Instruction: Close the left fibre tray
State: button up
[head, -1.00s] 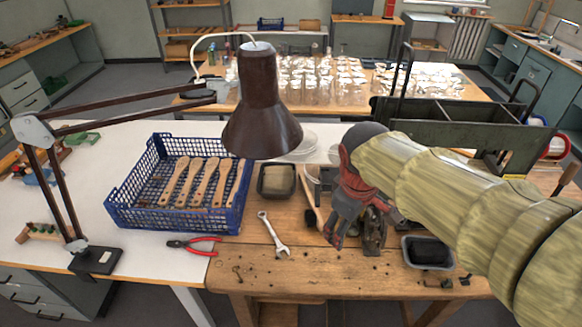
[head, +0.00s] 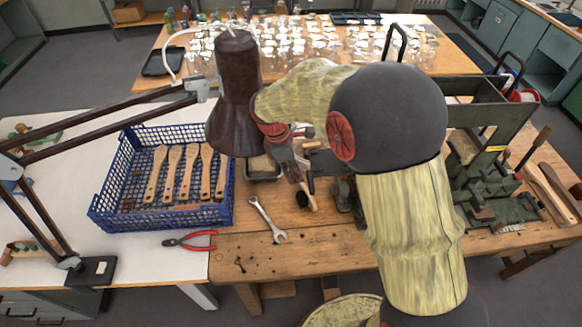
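The left tray is a small dark tray (head: 264,179) with a tan block of fibre (head: 260,166) in it. It sits on the wooden bench right of the blue crate, partly hidden by my gripper and the lamp. No lid or drawer front can be made out on it. My gripper (head: 297,172), red and grey, hangs over the tray's right side, pointing down. Its fingers are too small and overlapped to tell whether they are open or whether they touch the tray.
A brown lamp shade (head: 234,100) hangs close left of my gripper. A wrench (head: 266,218), red pliers (head: 190,241) and a wooden-handled tool (head: 307,196) lie nearby. A green machine (head: 490,180) stands right. My arm hides the bench's middle right.

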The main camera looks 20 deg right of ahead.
jog(key=x, duration=0.5)
grip_shut()
jog(key=s+d+p, duration=0.3)
jog(key=d, duration=1.1)
jog(key=shift+d, duration=0.2)
jog(key=shift+r, duration=0.1)
jog(key=p+v, duration=0.7)
jog(key=v, duration=0.3)
jog(key=shift+p, duration=0.35)
